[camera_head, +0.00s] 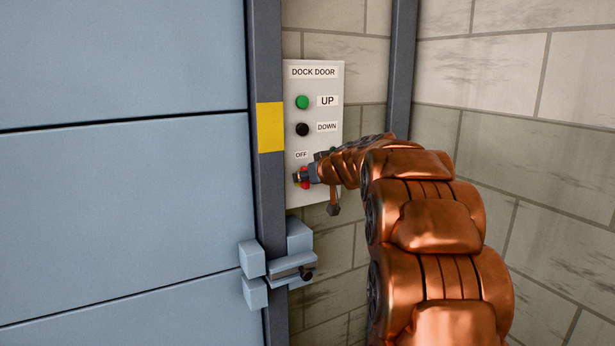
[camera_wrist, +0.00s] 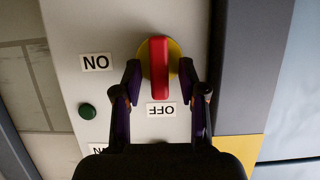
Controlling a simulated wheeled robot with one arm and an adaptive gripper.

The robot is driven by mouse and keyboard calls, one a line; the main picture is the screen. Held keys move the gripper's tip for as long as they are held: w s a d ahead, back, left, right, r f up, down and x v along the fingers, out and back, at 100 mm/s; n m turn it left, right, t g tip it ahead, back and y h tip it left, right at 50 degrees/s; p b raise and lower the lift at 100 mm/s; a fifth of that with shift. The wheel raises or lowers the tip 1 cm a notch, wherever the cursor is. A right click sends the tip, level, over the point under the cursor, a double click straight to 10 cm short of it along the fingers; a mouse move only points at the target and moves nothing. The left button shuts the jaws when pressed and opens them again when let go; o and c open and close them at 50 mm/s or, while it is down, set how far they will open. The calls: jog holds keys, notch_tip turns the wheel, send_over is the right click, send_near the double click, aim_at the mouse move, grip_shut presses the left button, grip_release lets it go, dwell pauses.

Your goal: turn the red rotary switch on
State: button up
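The red rotary switch (camera_wrist: 158,68) has a bar handle on a round yellow plate (camera_wrist: 174,50). Its handle is upright in the wrist view, its lower end pointing at the OFF label (camera_wrist: 161,109). The ON label (camera_wrist: 97,62) is to the left there. My gripper (camera_wrist: 160,76) is open, one finger on each side of the handle, with visible gaps at both sides. In the head view my gripper (camera_head: 305,176) is at the lower part of the panel and partly hides the red switch (camera_head: 305,185).
The DOCK DOOR panel (camera_head: 330,75) also carries a green UP button (camera_head: 302,102) and a black DOWN button (camera_head: 302,129). A small green round part (camera_wrist: 87,111) is below ON in the wrist view. A latch (camera_head: 292,271) juts out below the panel, beside the blue door (camera_head: 120,190).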

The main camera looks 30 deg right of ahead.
grip_shut()
dwell(0.4)
jog(key=shift+d+f+m+t+y+b, duration=0.3)
jog(key=shift+m+t+y, duration=0.6)
jog(key=shift+m, duration=1.3)
jog(key=shift+d+f+m+t+y+b, duration=0.15)
jog(key=shift+f+m+t+y+b, duration=0.15)
jog(key=shift+m+y, duration=1.5)
jog(key=shift+d+f+m+t+y+b, duration=0.25)
jog(key=shift+m+t+y, duration=0.45)
jog(key=shift+m, duration=1.9)
jog(key=shift+s, duration=0.1)
